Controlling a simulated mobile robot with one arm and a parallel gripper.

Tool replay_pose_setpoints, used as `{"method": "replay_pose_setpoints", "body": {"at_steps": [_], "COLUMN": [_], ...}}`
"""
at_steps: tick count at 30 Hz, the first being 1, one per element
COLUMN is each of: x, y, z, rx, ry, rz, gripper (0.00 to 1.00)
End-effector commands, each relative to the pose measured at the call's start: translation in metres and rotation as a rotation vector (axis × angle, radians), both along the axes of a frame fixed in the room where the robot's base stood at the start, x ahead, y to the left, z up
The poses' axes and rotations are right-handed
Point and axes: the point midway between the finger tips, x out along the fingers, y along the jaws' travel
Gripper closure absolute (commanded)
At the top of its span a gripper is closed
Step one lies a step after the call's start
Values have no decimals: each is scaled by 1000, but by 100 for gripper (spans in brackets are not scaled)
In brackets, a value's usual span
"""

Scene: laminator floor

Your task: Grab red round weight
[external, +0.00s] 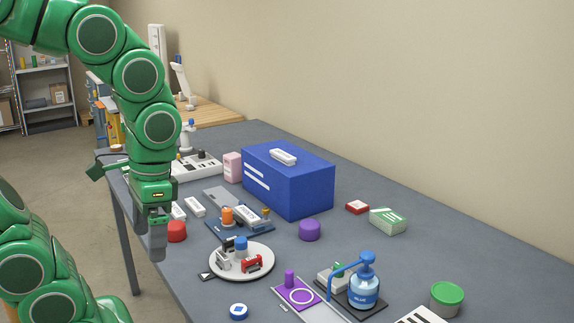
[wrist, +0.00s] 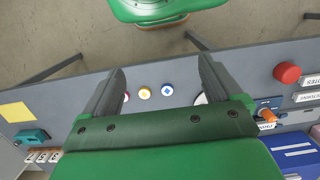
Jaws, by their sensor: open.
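The red round weight (external: 177,231) stands upright on the grey table near its left edge in the external view. In the wrist view the red round weight (wrist: 287,73) lies far to the right, outside the space between my fingers. My gripper (external: 157,236) points down beside the weight, just left of it in the external view, apparently above or over the table edge. It is open and empty. In the wrist view my gripper (wrist: 162,78) shows its two fingers spread wide, with only small flat discs on the table showing between them.
A white round tray (external: 228,273) with small items is close by. A blue box (external: 288,180), a purple round weight (external: 309,230), a blue pump bottle (external: 364,289) and a green-lidded jar (external: 446,299) stand farther right. A yellow square (wrist: 15,112) lies at the wrist view's left.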

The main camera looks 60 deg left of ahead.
Motion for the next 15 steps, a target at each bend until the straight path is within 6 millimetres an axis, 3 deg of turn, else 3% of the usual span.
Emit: {"method": "replay_pose_setpoints", "body": {"at_steps": [5, 15], "x": [8, 33], "y": [18, 82], "z": [-9, -37], "rx": [55, 243], "ry": [36, 158], "rz": [-16, -106], "gripper": [8, 8]}}
